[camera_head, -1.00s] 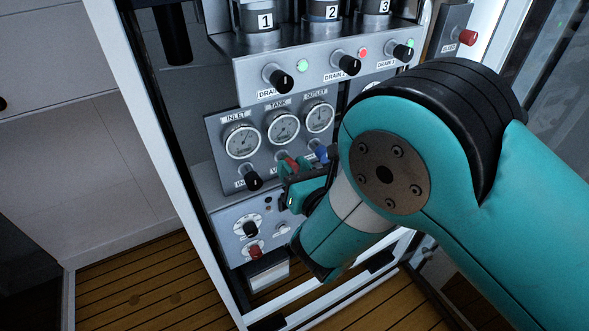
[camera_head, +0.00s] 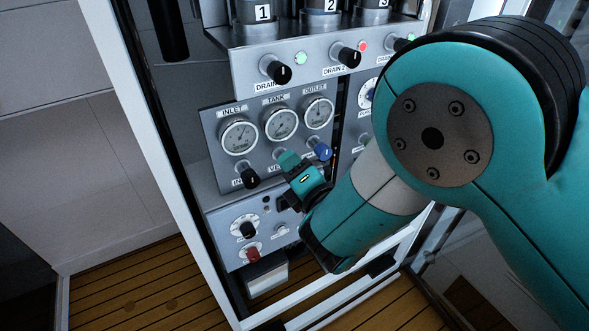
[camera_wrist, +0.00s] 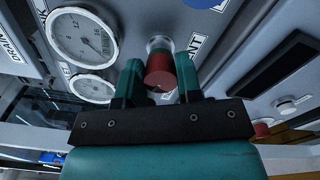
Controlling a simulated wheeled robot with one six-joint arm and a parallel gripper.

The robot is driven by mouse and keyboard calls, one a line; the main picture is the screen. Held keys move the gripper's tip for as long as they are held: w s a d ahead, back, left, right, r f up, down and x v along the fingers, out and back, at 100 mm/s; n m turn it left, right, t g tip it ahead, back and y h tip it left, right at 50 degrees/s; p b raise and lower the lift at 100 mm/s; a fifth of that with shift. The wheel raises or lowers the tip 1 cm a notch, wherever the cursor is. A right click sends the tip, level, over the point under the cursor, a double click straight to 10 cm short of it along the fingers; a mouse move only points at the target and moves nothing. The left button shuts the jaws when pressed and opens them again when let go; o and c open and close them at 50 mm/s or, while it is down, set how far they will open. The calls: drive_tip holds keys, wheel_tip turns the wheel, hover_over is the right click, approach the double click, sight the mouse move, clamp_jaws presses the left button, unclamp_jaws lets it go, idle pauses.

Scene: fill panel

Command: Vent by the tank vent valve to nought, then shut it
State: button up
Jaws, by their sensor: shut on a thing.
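The tank vent valve's red knob (camera_wrist: 160,72) shows in the wrist view beside a label ending in "ENT". My gripper (camera_wrist: 160,84) is shut on this knob, one finger on each side. In the head view my gripper (camera_head: 288,160) is at the panel below the tank gauge and hides the red knob. The tank gauge (camera_head: 281,124) is the middle of three dials; its needle is too small to read surely. The wrist view shows a large dial (camera_wrist: 82,37) close up, but I cannot tell surely which gauge it is.
The inlet's black knob (camera_head: 248,179) is left of my gripper, and a blue knob (camera_head: 321,151) is close on its right. Drain knobs (camera_head: 277,70) stick out above the gauges. A lower panel has a black selector (camera_head: 247,230) and a red knob (camera_head: 252,253).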

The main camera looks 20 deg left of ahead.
drive_tip(key=m, duration=0.1)
drive_tip(key=m+b, duration=0.1)
drive_tip(key=m, duration=0.1)
drive_tip(key=shift+s+a+f+m, duration=0.1)
drive_tip(key=shift+f+m, duration=0.1)
drive_tip(key=shift+m, duration=0.1)
drive_tip(key=m+b, duration=0.2)
drive_tip(key=m, duration=0.1)
drive_tip(key=shift+f+m, duration=0.1)
drive_tip(key=shift+m, duration=0.2)
drive_tip(key=m+b, duration=0.2)
drive_tip(key=m, duration=0.1)
drive_tip(key=shift+m, duration=0.3)
drive_tip(key=shift+a+m+b, duration=0.1)
drive_tip(key=shift+m+b, duration=1.4)
drive_tip(key=o, duration=0.9)
drive_tip(key=shift+o, duration=0.2)
